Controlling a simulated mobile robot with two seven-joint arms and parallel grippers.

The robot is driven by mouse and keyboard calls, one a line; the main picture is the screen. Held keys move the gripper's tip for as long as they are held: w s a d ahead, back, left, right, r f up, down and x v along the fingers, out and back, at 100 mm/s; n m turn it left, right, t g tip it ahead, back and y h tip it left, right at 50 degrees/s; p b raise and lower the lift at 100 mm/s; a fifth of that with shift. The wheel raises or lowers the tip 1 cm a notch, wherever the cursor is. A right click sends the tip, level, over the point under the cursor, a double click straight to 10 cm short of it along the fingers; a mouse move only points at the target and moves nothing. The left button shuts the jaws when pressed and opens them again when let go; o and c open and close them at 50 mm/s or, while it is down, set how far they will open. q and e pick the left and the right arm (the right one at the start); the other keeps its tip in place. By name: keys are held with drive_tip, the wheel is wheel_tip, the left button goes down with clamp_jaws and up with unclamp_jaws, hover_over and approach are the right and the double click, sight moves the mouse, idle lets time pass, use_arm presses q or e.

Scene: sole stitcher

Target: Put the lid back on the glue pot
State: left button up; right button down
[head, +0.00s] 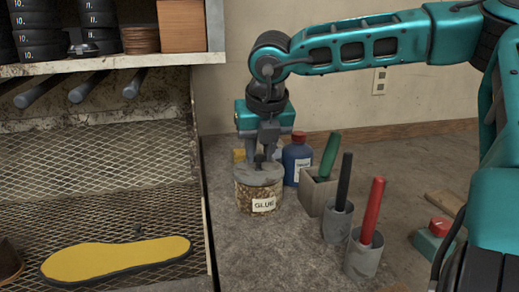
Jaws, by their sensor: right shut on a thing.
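The glue pot (258,198) stands upright on the worktop, with a white GLUE label on its stained side. The grey lid (259,173) is at the top of the pot, level with its rim; I cannot tell whether it is fully seated. My right gripper (264,153) points straight down above the pot and is shut on the small knob of the lid. The knob is mostly hidden between the fingers. My left gripper is not in view.
A blue bottle (296,160) stands close behind the pot. A box with a green handle (318,189) and cups with black (343,183) and red handles (372,211) stand to the right. A mesh rack with a yellow sole (115,258) is at left.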

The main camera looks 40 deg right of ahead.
drive_tip(key=b, duration=0.3)
drive_tip(key=shift+f, duration=0.15)
idle(2.3)
idle(0.3)
drive_tip(key=shift+c, duration=1.7)
unclamp_jaws()
drive_tip(key=shift+r+p, duration=1.95)
drive_tip(key=shift+r, duration=1.6)
clamp_jaws()
